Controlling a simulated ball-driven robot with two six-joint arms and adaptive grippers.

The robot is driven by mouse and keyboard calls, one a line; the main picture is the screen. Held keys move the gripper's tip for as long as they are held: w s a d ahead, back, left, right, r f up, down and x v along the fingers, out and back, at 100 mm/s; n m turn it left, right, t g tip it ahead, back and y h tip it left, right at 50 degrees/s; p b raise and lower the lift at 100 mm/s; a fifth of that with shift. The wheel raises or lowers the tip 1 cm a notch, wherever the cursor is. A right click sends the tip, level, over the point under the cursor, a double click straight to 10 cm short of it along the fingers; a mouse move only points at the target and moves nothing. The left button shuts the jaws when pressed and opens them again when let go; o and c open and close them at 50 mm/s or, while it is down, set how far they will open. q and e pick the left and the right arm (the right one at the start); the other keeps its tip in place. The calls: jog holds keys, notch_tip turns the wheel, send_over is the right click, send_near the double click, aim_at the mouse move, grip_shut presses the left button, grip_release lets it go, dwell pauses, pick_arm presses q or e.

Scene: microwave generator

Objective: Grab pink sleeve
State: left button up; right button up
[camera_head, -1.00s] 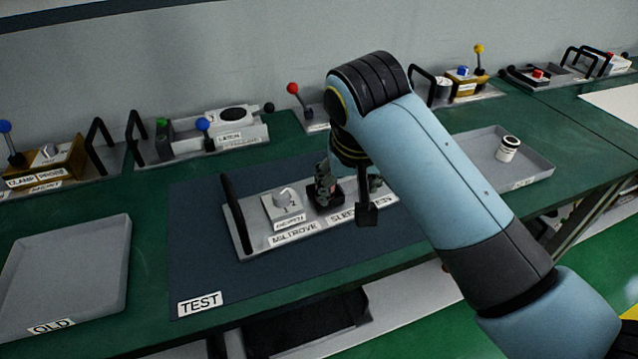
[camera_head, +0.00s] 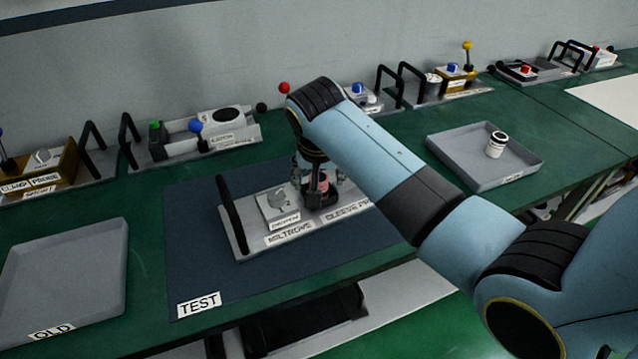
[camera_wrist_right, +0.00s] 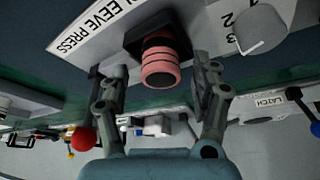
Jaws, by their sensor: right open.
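The pink sleeve (camera_wrist_right: 160,66) is a ribbed pink cylinder seated in a dark square holder (camera_wrist_right: 158,36) on the sleeve press plate. In the head view, a bit of the sleeve (camera_head: 322,184) shows between the fingers. My right gripper (camera_wrist_right: 160,80) is open. Its two fingers stand on either side of the sleeve with a gap visible on each side in the wrist view. In the head view, the right gripper (camera_head: 318,176) reaches down over the holder. My left gripper is not in view.
The grey press plate (camera_head: 243,240) with a black handle (camera_head: 232,212) and numbered dial block (camera_head: 278,204) lies on a dark TEST mat (camera_head: 195,250). An empty OLD tray (camera_head: 65,270) is left. Several fixtures line the wall.

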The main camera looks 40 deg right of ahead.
jog(key=shift+w+d+f, duration=0.1)
jog(key=shift+w+f, duration=0.1)
jog(key=shift+f, duration=0.25)
jog(key=shift+c, duration=0.3)
grip_shut()
jog(key=shift+r, duration=0.1)
jog(key=shift+r, duration=0.1)
